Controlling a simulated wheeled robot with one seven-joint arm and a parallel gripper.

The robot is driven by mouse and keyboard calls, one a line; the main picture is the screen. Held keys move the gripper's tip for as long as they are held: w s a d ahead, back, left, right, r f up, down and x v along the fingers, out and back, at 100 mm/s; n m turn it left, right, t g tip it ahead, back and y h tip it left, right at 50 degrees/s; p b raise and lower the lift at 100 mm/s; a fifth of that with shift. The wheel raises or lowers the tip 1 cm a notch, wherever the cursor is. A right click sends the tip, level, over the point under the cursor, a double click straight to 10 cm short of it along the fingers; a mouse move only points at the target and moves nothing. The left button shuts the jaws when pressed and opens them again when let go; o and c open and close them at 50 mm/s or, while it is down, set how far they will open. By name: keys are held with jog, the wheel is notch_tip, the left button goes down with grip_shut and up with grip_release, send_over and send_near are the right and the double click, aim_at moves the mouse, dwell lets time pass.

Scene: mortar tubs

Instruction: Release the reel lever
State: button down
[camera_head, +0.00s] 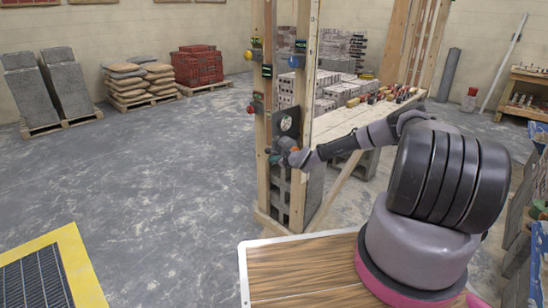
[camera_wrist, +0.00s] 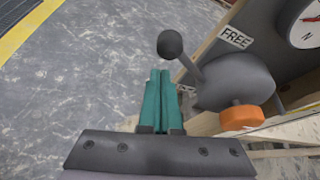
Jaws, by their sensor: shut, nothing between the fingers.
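The reel lever (camera_wrist: 182,58) shows in the wrist view as a dark grey arm with a round black knob on its end. It comes out of a rounded grey reel body (camera_wrist: 236,82) with an orange part (camera_wrist: 240,118) low on it. A white "FREE" label (camera_wrist: 236,37) sits just above the reel body. My gripper (camera_wrist: 161,76) has its teal fingers shut with nothing between them, left of the reel body and below the knob. In the head view my gripper (camera_head: 272,156) is at the wooden post, and it hides much of the reel there.
A dial (camera_wrist: 307,25) marked N is at the upper right of the wrist view; a round dial (camera_head: 286,122) shows in the head view. Wooden posts (camera_head: 302,90) frame the reel.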

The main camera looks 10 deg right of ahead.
jog(key=d+f+v, duration=0.1)
jog(key=v, duration=0.8)
jog(key=shift+s+d+f, duration=0.15)
jog(key=shift+s+f, duration=0.15)
